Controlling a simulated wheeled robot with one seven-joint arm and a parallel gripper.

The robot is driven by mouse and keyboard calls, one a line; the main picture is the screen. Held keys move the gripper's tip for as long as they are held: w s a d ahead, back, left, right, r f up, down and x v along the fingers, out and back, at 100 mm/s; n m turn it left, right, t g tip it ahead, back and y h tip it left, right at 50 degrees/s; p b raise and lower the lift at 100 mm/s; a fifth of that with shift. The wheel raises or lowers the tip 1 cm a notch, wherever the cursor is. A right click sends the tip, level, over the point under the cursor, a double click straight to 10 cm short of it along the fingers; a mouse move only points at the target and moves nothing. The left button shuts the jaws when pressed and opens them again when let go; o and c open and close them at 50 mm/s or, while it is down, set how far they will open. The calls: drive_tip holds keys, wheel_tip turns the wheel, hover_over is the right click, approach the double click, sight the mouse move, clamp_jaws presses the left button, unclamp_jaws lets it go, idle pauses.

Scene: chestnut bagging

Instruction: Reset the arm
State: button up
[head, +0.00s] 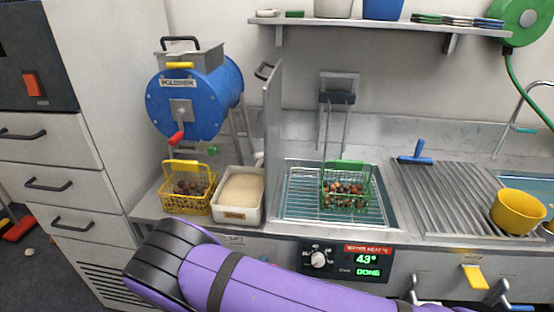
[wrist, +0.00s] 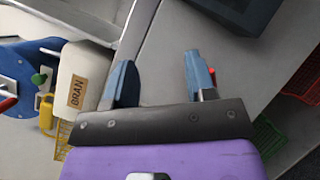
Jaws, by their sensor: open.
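My gripper (wrist: 160,82) shows in the wrist view with its two blue-grey fingers apart and nothing between them. Behind the fingers is a plain light grey surface. In the head view my purple arm crosses the bottom of the picture in front of the counter; the gripper itself is not visible there. No object is held.
On the counter stand a yellow basket (head: 187,204) of dark chestnuts, a white bran bin (head: 240,214), and a green basket (head: 333,203) of chestnuts on a wire rack (head: 300,209). A blue polisher (head: 190,100) stands behind. A yellow bowl (head: 516,211) sits right.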

drive_tip(key=w+d+r+m+g, duration=0.1)
drive_tip(key=d+r+m+g, duration=0.5)
drive_tip(key=r, duration=0.5)
drive_tip(key=w+d+r+m+g+y, duration=0.1)
drive_tip(key=d+r+m+g, duration=0.1)
drive_tip(key=d+r+g, duration=0.65)
drive_tip(key=w+d+r+m+g, duration=0.1)
drive_tip(key=d+r+m, duration=0.35)
drive_tip(key=r, duration=0.95)
drive_tip(key=s+d+r+m+y, duration=0.3)
drive_tip(key=s+d+r+y, duration=0.3)
drive_tip(key=s+d+r, duration=0.5)
drive_tip(key=s+d+r+m+t+y, duration=0.1)
drive_tip(key=s+r+t+y, duration=0.1)
drive_tip(key=s+r, duration=0.2)
drive_tip(key=s+d+r+m+t+y, duration=0.2)
drive_tip(key=s+r, duration=0.1)
drive_tip(key=s, duration=0.5)
drive_tip(key=shift+d+r, duration=0.2)
drive_tip(key=shift+r, duration=0.2)
drive_tip(key=shift+s+t, duration=0.1)
drive_tip(key=shift+t, duration=0.15)
